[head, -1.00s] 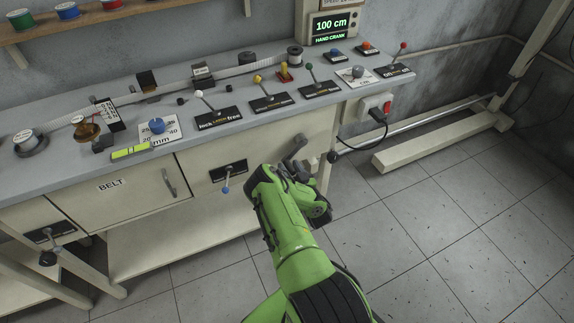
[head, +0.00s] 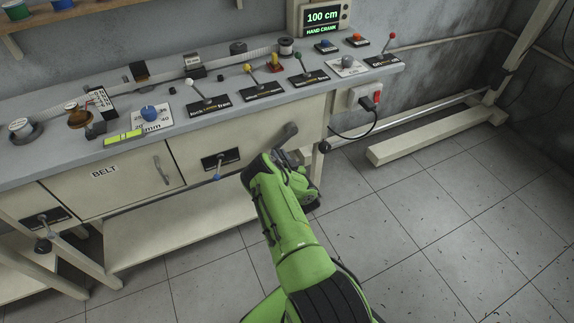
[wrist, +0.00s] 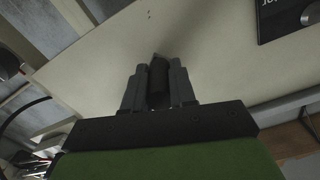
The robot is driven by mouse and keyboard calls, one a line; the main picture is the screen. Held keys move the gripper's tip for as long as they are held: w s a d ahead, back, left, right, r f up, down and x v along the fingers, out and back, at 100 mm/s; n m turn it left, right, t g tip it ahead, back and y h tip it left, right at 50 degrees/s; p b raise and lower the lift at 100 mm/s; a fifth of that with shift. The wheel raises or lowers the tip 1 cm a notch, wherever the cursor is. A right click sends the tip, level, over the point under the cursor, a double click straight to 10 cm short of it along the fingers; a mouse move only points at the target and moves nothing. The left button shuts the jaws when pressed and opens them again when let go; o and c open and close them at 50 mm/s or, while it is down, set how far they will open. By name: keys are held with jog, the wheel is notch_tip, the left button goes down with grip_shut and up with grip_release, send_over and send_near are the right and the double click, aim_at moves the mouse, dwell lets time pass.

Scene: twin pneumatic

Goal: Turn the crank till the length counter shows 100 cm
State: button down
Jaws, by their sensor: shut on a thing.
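The length counter (head: 323,18) stands at the back right of the bench. Its green display reads 100 cm, with HAND CRANK below. The crank arm (head: 285,133) is a dark grey lever on the bench's front panel, near its right end. My gripper (head: 292,158) is at the lower end of this crank, which my arm partly hides in the head view. In the wrist view my gripper (wrist: 158,90) is shut on the dark crank handle (wrist: 158,80), with the pale bench panel behind it.
The bench top carries several levers and knobs (head: 207,103). A small blue-tipped lever (head: 217,177) sticks out of the front panel, left of my gripper.

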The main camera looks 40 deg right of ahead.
jog(key=shift+s+a+r+p, duration=0.15)
jog(key=shift+a+r+p, duration=0.05)
jog(key=shift+r+p, duration=0.25)
jog(key=shift+w+f+m, duration=0.1)
jog(key=shift+w+m, duration=0.15)
jog(key=shift+m, duration=0.15)
jog(key=c, duration=0.9)
grip_release()
jog(key=shift+a+f, duration=0.1)
jog(key=shift+f, duration=0.1)
